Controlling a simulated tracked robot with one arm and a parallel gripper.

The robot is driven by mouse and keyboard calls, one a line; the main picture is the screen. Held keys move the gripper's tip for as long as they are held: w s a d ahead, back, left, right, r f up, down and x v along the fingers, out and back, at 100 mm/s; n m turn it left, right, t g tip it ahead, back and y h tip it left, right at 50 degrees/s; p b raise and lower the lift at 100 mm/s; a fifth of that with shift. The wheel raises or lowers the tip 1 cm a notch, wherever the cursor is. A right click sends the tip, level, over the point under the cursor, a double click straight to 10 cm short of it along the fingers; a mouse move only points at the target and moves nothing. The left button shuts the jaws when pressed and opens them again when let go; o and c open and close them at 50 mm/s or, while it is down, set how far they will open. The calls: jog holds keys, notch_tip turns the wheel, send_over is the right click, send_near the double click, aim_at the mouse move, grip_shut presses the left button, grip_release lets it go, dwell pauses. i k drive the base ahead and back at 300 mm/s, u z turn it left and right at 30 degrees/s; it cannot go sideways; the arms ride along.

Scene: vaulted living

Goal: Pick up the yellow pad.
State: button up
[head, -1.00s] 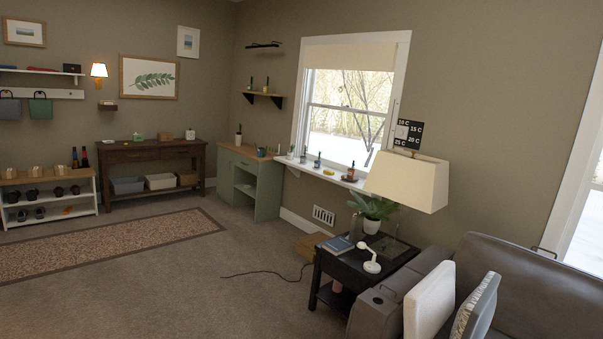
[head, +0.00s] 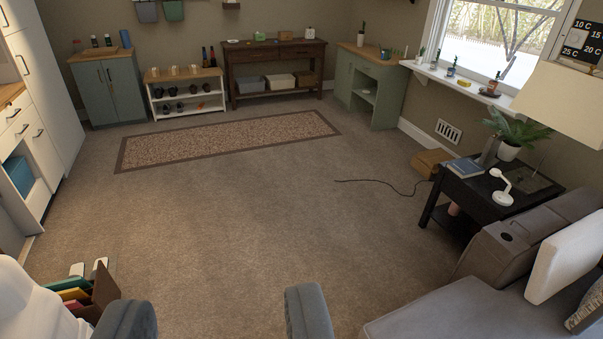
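I cannot identify the yellow pad for certain. A small yellow item (head: 463,83) lies on the white window sill at the upper right, too small to make out. A yellow, flat-looking item (head: 74,294) shows among green and red ones in a brown holder at the lower left.
Carpet (head: 250,220) is open across the middle, with a patterned rug (head: 230,138) beyond. A dark side table (head: 475,205) and grey sofa (head: 470,310) stand at right. A cord (head: 385,184) lies by the table.

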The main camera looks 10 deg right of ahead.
aim_at(465, 83)
jog(key=z, duration=0.05)
jog(key=i, duration=4.45)
jog(key=z, duration=1.9)
jog(key=i, duration=2.35)
jog(key=u, duration=0.1)
